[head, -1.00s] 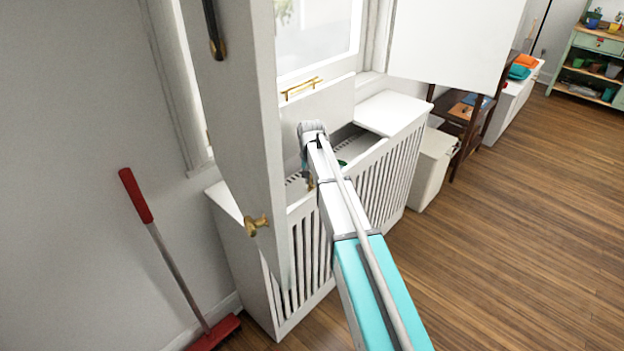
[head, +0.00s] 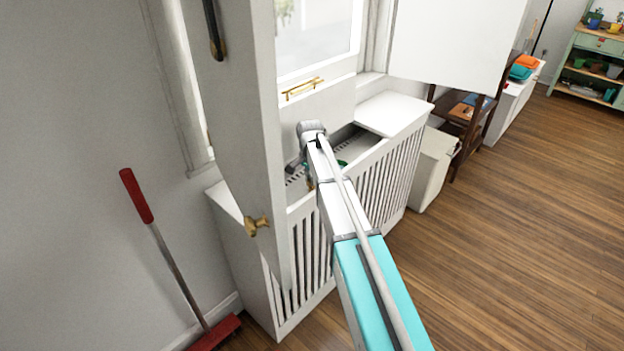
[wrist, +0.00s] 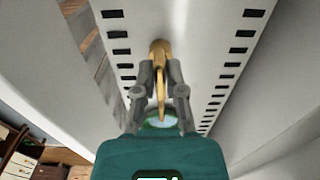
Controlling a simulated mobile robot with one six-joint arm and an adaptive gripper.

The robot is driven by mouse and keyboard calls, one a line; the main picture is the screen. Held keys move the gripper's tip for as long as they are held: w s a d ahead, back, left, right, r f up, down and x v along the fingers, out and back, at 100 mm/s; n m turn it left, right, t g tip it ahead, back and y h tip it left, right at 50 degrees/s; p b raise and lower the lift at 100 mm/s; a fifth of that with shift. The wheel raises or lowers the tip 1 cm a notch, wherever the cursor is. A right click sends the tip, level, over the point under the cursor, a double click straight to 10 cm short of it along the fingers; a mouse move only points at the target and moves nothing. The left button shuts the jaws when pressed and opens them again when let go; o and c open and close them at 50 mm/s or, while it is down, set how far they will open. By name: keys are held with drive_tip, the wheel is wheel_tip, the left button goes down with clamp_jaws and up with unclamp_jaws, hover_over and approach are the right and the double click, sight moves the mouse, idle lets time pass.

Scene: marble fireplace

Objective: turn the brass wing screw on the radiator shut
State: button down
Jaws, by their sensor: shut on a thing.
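The brass wing screw (wrist: 160,52) sits on the white radiator (wrist: 206,45) between two rows of dark slots. Its flat wing stands edge-on in the wrist view. My gripper (wrist: 160,72) is shut on the wing, one grey finger on each side. In the head view my wrist is over the open top of the white slatted radiator cover (head: 400,170), and my arm hides most of the gripper and the screw. A round green-rimmed thing (wrist: 160,119) shows below, partly hidden by my gripper.
A white door panel with a brass knob (head: 257,226) stands close left of my arm. A window with a brass handle (head: 303,88) is behind. A white panel (head: 455,40) hangs at upper right. A red broom (head: 150,225) leans at left. The wooden floor at right is clear.

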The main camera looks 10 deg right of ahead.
drive_tip(key=shift+w+a+m, duration=0.1)
drive_tip(key=shift+a+m, duration=0.05)
drive_tip(key=shift+m, duration=0.15)
drive_tip(key=c, duration=0.7)
unclamp_jaws()
